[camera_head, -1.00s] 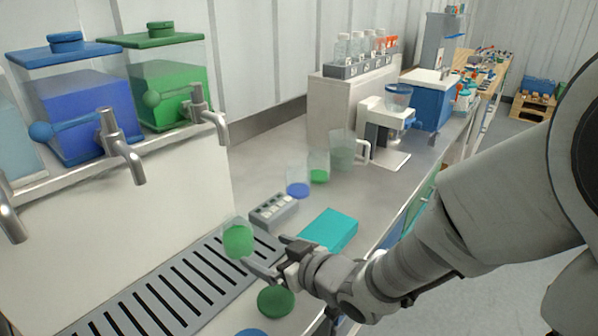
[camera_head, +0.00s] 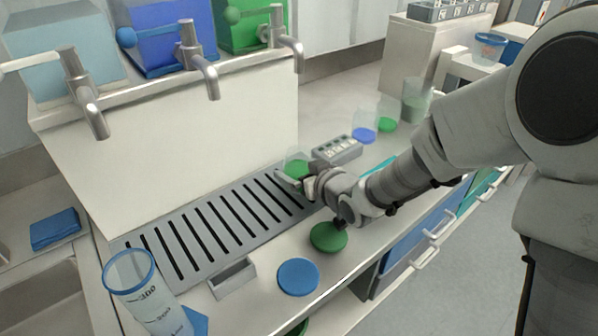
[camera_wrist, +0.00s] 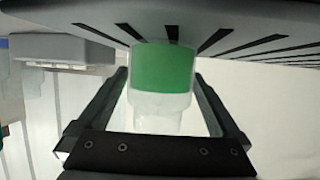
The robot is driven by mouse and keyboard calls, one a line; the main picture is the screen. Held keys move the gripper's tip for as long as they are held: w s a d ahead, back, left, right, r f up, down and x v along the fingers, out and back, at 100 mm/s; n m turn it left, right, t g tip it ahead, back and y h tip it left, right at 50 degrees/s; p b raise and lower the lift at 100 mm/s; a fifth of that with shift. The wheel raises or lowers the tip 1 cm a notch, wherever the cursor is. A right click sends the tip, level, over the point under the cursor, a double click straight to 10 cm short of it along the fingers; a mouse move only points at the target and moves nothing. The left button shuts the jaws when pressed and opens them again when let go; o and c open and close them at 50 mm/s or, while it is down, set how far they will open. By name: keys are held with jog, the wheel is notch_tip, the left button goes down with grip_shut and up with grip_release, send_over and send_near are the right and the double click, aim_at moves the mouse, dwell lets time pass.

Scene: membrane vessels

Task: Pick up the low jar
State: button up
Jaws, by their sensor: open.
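A low clear jar with green contents (camera_head: 297,167) is at the right end of the slotted drip tray (camera_head: 190,228). My gripper (camera_head: 297,180) is right at the jar, and my wrist partly hides the near side. In the wrist view, which looks upside down, the jar (camera_wrist: 163,72) shows between the two fingers of my gripper (camera_wrist: 161,76). The fingers are open, with a visible gap on each side of the jar.
A grey button box (camera_head: 337,149) is just beyond the jar. Green (camera_head: 328,237) and blue (camera_head: 298,277) round lids lie on the near counter. Jars with blue (camera_head: 364,135) and green (camera_head: 387,125) contents stand farther back. Metal taps (camera_head: 206,75) overhang the tray.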

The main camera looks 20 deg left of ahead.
jog(key=shift+a, duration=0.1)
jog(key=shift+c, duration=0.3)
jog(key=shift+r, duration=0.1)
jog(key=c, duration=1.4)
